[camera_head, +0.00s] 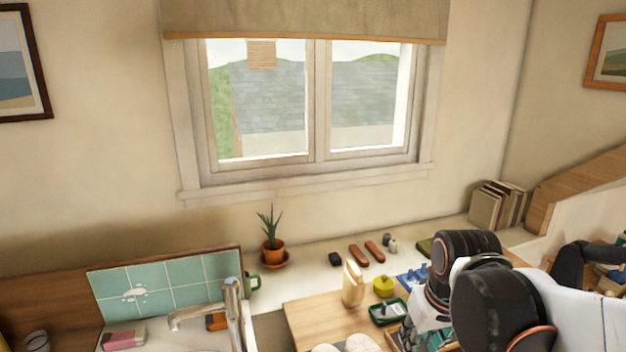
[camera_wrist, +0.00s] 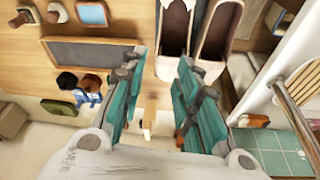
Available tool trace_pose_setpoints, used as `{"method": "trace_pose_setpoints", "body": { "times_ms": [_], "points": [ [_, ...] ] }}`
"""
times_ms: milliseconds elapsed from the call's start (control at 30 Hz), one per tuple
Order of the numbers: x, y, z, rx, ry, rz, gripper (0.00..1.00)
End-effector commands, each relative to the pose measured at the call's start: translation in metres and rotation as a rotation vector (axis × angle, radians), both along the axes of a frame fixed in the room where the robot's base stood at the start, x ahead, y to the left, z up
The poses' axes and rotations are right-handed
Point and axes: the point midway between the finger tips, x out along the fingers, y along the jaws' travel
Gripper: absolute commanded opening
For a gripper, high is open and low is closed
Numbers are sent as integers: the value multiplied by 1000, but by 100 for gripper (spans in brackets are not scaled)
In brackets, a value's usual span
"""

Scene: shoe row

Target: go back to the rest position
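My gripper (camera_wrist: 160,68) shows in the wrist view with its two teal fingers spread apart, open. I see nothing held between them; a pale wooden block (camera_wrist: 150,108) shows in the gap, farther off. A pair of shoes (camera_wrist: 174,28) with dark insides lies beyond the fingertips. Two pale rounded shapes (camera_head: 358,344), perhaps the shoes, show at the bottom edge.
The wooden board (camera_head: 312,318) bears an upright pale block (camera_head: 353,285), a yellow round pot (camera_head: 384,286) and a green tray (camera_head: 388,311). A potted plant (camera_head: 272,245), a tap (camera_head: 231,300) and books (camera_head: 497,204) stand around. The space before the window is free.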

Motion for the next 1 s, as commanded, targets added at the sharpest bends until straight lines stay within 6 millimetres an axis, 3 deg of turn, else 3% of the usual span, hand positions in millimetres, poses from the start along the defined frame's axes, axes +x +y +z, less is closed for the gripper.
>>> {"method": "trace_pose_setpoints", "body": {
  "times_ms": [200, 500, 700, 1000],
  "points": [
    [-36, 1, 21, 11, -125, -45, 29],
    [-75, 1, 34, 35, -284, -97, 29],
    [-87, 1, 36, 47, -340, -115, 29],
    [-88, 1, 36, 49, -349, -119, 29]
  ]
}}
